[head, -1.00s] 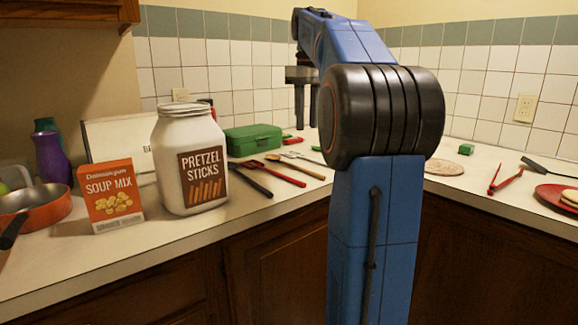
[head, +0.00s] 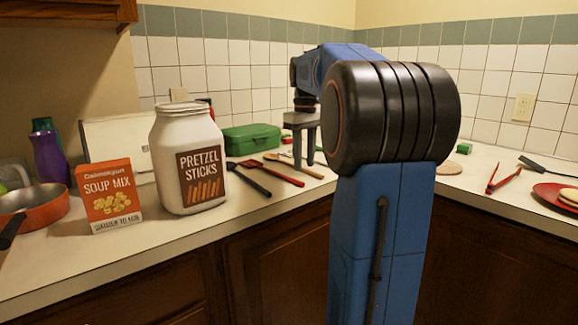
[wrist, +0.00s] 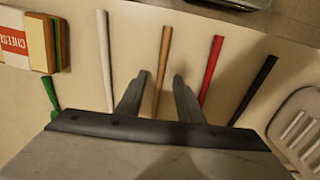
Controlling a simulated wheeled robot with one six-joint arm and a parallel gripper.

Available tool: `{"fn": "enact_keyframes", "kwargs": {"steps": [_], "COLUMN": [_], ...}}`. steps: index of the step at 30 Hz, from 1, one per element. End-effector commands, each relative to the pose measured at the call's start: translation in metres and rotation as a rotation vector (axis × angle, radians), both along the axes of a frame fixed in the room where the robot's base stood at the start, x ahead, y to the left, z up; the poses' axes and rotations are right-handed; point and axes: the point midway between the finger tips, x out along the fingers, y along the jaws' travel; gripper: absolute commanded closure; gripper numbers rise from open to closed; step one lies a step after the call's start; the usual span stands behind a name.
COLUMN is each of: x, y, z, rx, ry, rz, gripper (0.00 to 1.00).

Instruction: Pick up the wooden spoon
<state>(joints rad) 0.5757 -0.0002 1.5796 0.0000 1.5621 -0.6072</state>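The wooden spoon shows as a tan handle (head: 309,171) lying on the counter in the head view, just beyond a red-handled utensil. In the wrist view its brown handle (wrist: 163,68) runs between the two fingers of my gripper (wrist: 161,76). The spoon's head is not clearly visible. My gripper (head: 304,163) points down over the handle in the head view, its fingers apart and empty. I cannot tell whether the fingertips are level with the handle or above it.
Red (wrist: 211,68) and black (wrist: 254,89) handles lie to the right of the spoon, a white one (wrist: 104,60) to the left. A pretzel jar (head: 188,160), a soup mix box (head: 109,195) and a green box (head: 251,138) stand left of the gripper.

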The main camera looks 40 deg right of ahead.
Motion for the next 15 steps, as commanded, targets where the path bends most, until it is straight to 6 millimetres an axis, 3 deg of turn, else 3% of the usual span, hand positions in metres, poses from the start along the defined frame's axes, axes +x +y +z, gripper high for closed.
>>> {"fn": "enact_keyframes", "kwargs": {"steps": [11, 15], "x": [-0.0002, -0.0002], "y": [0.0001, 0.0001], "z": [-0.0103, -0.0102], "rx": [0.000, 0.000], "ry": [0.000, 0.000], "rz": [0.000, 0.000], "gripper": [0.66, 1.00]}}
